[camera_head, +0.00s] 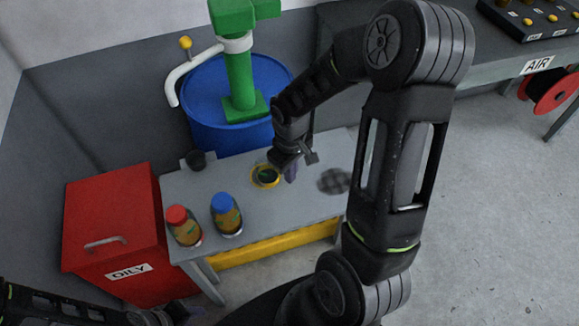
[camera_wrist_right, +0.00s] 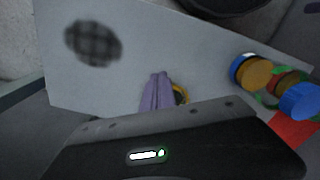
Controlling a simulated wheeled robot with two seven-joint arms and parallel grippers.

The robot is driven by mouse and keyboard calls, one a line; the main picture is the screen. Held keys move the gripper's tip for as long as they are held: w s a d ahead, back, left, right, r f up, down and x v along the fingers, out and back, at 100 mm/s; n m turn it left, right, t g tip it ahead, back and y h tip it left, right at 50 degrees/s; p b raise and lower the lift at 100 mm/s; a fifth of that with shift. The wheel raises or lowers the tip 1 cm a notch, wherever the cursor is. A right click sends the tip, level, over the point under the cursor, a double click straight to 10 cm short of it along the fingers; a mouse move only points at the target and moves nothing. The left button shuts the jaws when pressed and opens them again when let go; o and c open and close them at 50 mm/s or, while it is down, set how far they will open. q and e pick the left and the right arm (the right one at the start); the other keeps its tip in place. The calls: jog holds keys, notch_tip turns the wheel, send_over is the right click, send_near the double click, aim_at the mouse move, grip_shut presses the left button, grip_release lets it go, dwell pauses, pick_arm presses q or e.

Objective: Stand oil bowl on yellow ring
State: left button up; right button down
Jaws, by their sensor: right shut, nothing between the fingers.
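The yellow ring (camera_head: 265,184) lies on the grey table, and a small dark round thing (camera_head: 266,174), which looks like the oil bowl, shows within it. I cannot tell whether it sits level. My right gripper (camera_head: 291,173) is shut and empty, just right of the ring and bowl. In the right wrist view, its purple fingers (camera_wrist_right: 158,92) are together and hide most of the yellow ring (camera_wrist_right: 181,94); the bowl is hidden there. My left arm shows at the bottom left of the head view, with its gripper (camera_head: 178,315) too dark and cut off to read.
Red-capped (camera_head: 183,225) and blue-capped (camera_head: 226,214) bottles stand at the table's left front. A dark round part (camera_head: 197,160) sits at its back left corner. A checkered dark patch (camera_head: 334,181) lies right. A blue drum (camera_head: 204,112) stands behind, a red bin (camera_head: 112,220) left.

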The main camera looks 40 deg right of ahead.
aim_at(273, 172)
notch_tip(273, 172, down, 6)
jog(key=shift+s+r, duration=0.1)
jog(key=w, duration=0.3)
jog(key=shift+w+a, duration=0.2)
jog(key=shift+a, duration=0.05)
jog(key=shift+w, duration=0.4)
jog(key=shift+w+a, duration=0.25)
jog(key=shift+w, duration=0.95)
